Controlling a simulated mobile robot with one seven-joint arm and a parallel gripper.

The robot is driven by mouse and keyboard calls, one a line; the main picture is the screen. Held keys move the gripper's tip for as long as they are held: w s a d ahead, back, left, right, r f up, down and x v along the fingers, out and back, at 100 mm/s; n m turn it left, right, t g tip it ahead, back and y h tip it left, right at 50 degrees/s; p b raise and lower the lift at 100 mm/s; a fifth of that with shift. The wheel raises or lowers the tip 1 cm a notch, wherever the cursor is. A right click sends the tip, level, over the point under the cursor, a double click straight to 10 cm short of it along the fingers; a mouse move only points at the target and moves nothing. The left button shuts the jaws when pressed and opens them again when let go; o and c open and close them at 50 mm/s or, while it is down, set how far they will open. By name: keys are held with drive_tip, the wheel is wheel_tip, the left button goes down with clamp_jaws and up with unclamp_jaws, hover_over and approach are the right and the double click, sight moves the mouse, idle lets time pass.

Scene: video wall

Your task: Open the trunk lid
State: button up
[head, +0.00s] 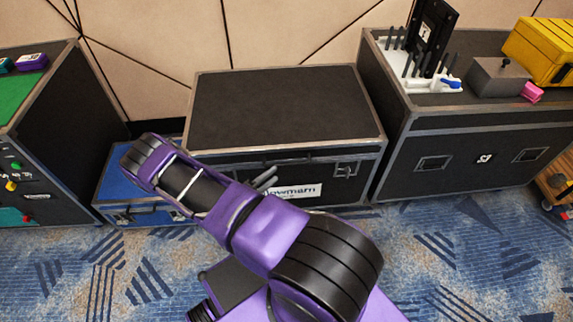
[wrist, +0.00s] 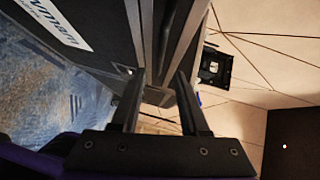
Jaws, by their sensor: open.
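The black trunk (head: 285,110) with grey metal edging stands in the middle of the head view. Its lid lies flat and shut. Its front has latches (head: 346,170) and a white label (head: 292,191), partly hidden by my arm. My gripper (head: 264,179) is at the trunk's front, left of the label, mostly hidden behind my arm. In the wrist view my gripper (wrist: 158,84) is open, with its two fingers pointing along the trunk's edge (wrist: 188,50). The label (wrist: 62,22) is at upper left there. I cannot tell whether the fingers touch the lid.
A blue case (head: 112,187) stands left of the trunk, beside a black cabinet with a green top (head: 25,93). A larger black case (head: 470,150) on the right carries tools and a yellow box (head: 540,50). Patterned carpet (head: 450,250) is open in front.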

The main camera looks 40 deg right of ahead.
sight(286, 164)
drive_tip(key=x, duration=0.8)
drive_tip(key=shift+w+d, duration=0.1)
drive_tip(key=shift+d, duration=0.1)
clamp_jaws()
idle(1.1)
